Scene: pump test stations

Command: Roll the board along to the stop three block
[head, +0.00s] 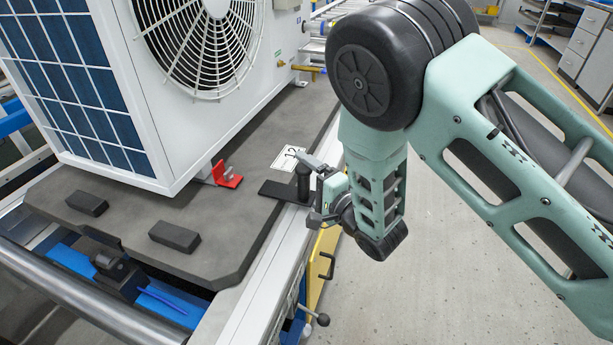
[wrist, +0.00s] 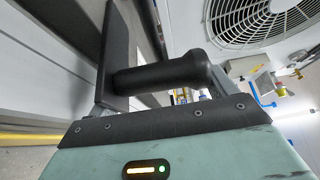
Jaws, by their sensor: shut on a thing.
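The board (head: 225,255) is a dark grey slab on a roller line, bearing a large white fan unit (head: 165,130). A black plate with an upright handle (head: 302,182) sits at the board's right edge. My gripper (head: 313,189) is shut on this handle, beside the line. In the wrist view the handle (wrist: 165,76) runs sideways from its flat plate (wrist: 117,50), close to my gripper's body. A white label marked 2 (head: 288,157) lies just behind the handle. I cannot make out a block marked three.
A black block-like fitting (head: 108,264) with a blue part sits between the rails at the board's near end. A metal roller (head: 80,295) crosses in front. Black pads (head: 174,237) and a red bracket (head: 228,175) are on the board. Floor (head: 440,270) to the right is clear.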

